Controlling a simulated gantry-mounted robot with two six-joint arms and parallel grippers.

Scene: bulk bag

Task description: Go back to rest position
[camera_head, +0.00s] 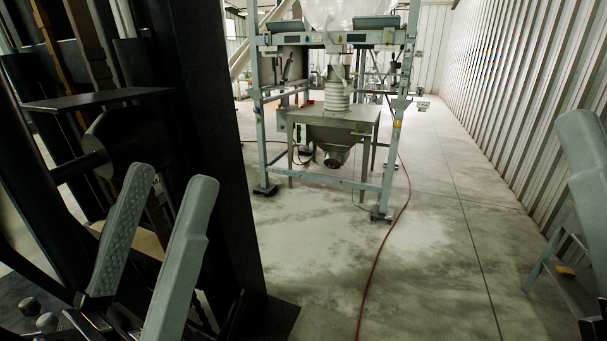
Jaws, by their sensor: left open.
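My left gripper (171,180) is in the lower left of the head view. Its two long grey fingers point up and stand apart, with nothing held between them. One grey finger of my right gripper (587,150) shows at the right edge. Its other finger is outside the picture, so I cannot tell how far it is open. The white bulk bag (338,12) hangs at the top middle in a grey-green steel frame (388,160), well away from both grippers. Its upper part is cut off by the picture's edge.
Under the bag, a pale spout (337,97) leads to a metal hopper table (350,118). A red hose (385,240) runs across the dusty concrete floor. A black upright structure (205,130) stands close behind my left gripper. A corrugated wall (530,90) lines the right.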

